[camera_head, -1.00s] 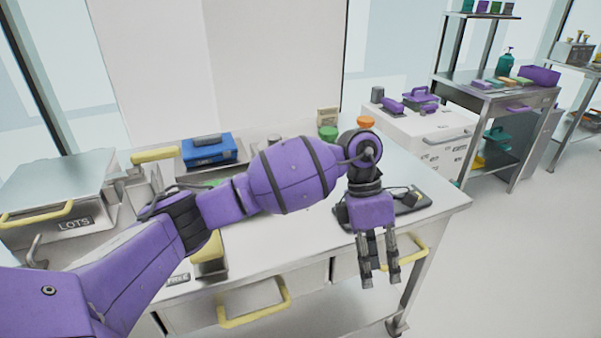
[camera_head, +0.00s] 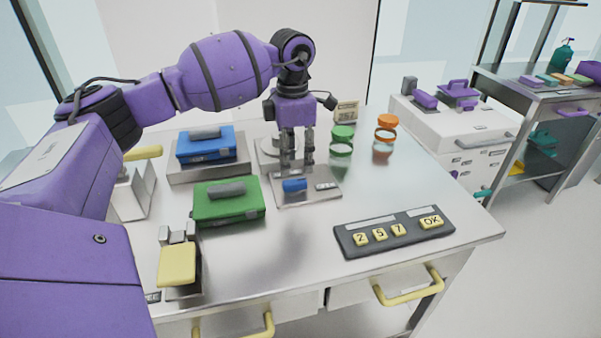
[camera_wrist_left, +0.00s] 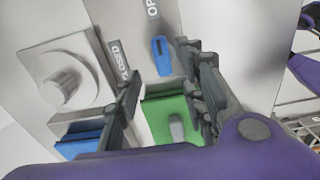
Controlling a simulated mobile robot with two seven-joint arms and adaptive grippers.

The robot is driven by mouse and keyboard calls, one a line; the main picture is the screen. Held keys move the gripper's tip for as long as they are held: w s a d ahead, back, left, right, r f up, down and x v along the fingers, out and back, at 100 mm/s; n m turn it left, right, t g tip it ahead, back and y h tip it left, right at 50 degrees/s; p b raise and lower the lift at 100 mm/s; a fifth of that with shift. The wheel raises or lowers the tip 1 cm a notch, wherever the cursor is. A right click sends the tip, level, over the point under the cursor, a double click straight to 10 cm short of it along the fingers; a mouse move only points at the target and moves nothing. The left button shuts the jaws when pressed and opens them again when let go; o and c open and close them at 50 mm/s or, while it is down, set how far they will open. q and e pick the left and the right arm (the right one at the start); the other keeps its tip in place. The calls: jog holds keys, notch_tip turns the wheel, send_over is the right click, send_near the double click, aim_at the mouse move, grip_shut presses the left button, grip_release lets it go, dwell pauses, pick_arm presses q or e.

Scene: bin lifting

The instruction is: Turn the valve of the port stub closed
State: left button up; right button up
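The port stub (camera_head: 305,196) is a metal plate on the bench with a blue valve handle (camera_head: 294,185) and a small label beside it. In the left wrist view the blue handle (camera_wrist_left: 161,56) lies lengthwise toward a label starting "OP"; a "CLOSED" label (camera_wrist_left: 120,60) is to its left. My left gripper (camera_head: 297,167) points down just above and behind the handle in the head view. Its fingers are apart and empty, and in the wrist view the handle shows between them. I cannot tell whether a finger touches it. My right gripper is not in view.
A green case (camera_head: 229,204) and a blue case (camera_head: 206,150) stand left of the stub. Jars with green (camera_head: 342,133) and orange (camera_head: 386,122) lids stand behind right. A keypad (camera_head: 395,231) lies in front right. The front middle bench is clear.

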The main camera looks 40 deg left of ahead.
aim_at(293, 181)
pick_arm(q)
jog(key=f, duration=0.5)
jog(key=shift+s+f, duration=0.1)
jog(key=shift+s, duration=0.2)
jog(key=shift+f, duration=0.6)
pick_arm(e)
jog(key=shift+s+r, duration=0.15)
pick_arm(q)
jog(key=c, duration=0.8)
grip_shut()
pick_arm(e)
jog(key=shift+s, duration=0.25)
